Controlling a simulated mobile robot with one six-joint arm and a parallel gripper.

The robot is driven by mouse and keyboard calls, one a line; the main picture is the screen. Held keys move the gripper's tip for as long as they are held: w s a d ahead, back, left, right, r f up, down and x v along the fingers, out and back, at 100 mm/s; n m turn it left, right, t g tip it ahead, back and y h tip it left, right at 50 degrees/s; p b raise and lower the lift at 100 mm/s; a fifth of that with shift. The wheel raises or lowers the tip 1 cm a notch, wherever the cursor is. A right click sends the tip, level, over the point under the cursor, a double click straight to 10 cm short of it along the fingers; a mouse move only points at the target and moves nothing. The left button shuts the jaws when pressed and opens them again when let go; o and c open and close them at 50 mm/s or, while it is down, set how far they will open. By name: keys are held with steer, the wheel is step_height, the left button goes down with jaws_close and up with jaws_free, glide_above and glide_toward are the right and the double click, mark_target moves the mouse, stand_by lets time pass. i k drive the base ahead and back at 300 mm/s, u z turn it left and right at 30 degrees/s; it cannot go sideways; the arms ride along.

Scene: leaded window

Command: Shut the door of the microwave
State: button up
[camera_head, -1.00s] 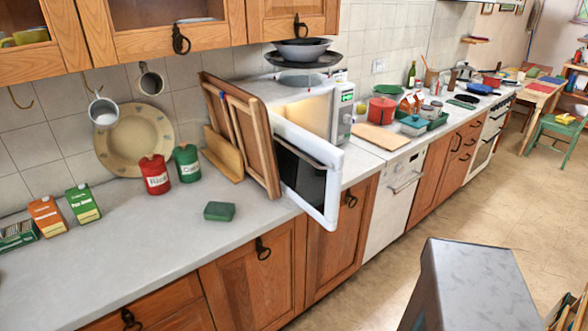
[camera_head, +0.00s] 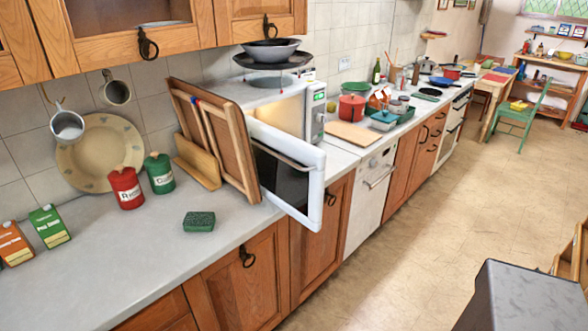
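The white microwave (camera_head: 277,95) stands on the grey counter, and its inside shows lit. Its door (camera_head: 288,175) is open and swung out toward the room, with its outer corner reaching past the counter's front edge. A green display glows on the control panel (camera_head: 318,112) at the microwave's right side. My gripper is not in view.
Wooden boards (camera_head: 228,135) lean close to the door's left side. A green sponge (camera_head: 199,221) and red and green canisters (camera_head: 126,188) stand on the counter (camera_head: 130,265). Pans (camera_head: 272,52) sit on top of the microwave. The floor (camera_head: 420,200) to the right is open.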

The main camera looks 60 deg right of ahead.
mark_target(300, 194)
steer(key=u, duration=0.6)
steer(key=k, duration=0.15)
steer(key=z, duration=2.6)
steer(key=k, duration=0.95)
steer(key=u, duration=0.2)
steer(key=i, duration=0.75)
steer(key=z, duration=0.05)
